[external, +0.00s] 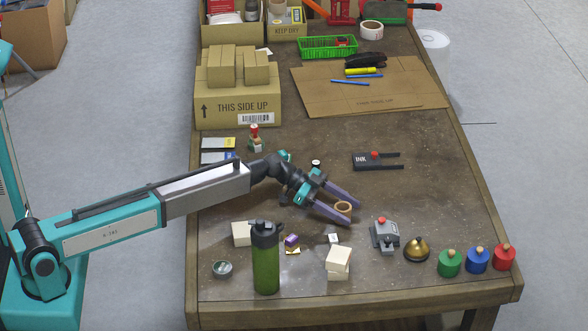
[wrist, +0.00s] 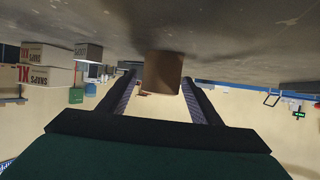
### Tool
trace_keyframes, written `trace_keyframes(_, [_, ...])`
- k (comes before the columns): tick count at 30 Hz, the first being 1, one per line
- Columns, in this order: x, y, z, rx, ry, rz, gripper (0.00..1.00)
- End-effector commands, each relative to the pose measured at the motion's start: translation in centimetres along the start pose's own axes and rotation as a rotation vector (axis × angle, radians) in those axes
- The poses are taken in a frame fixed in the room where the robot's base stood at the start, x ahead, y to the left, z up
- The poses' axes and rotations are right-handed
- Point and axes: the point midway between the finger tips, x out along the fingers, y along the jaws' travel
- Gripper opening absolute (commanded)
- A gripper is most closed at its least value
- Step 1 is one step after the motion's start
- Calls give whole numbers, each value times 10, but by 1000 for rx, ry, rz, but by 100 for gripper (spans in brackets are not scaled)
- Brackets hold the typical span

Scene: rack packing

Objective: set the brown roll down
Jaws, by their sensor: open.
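In the wrist view, where the table shows at the top, the roll (wrist: 163,72) is a brown block shape meeting the table surface. My gripper (wrist: 158,78) is open, one finger on each side of the roll. The left finger in that view looks apart from it; whether the right one touches cannot be told. In the external view the fingers hide part of the roll.
A green bottle (external: 266,262) and cream blocks (external: 338,260) stand in front of my gripper. A grey device (external: 384,235) and a brass bell (external: 416,249) are to the right. The black INK holder (external: 375,161) lies behind. Bare table lies right of the INK holder.

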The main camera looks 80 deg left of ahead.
Motion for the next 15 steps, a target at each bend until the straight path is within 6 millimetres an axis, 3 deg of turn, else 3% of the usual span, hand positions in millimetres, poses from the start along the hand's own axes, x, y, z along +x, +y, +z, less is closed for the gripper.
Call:
trace_keyframes(9, [-54, 1, 2, 0, 0, -2, 58])
trace_keyframes(15, [-79, 0, 1, 0, -1, -1, 58])
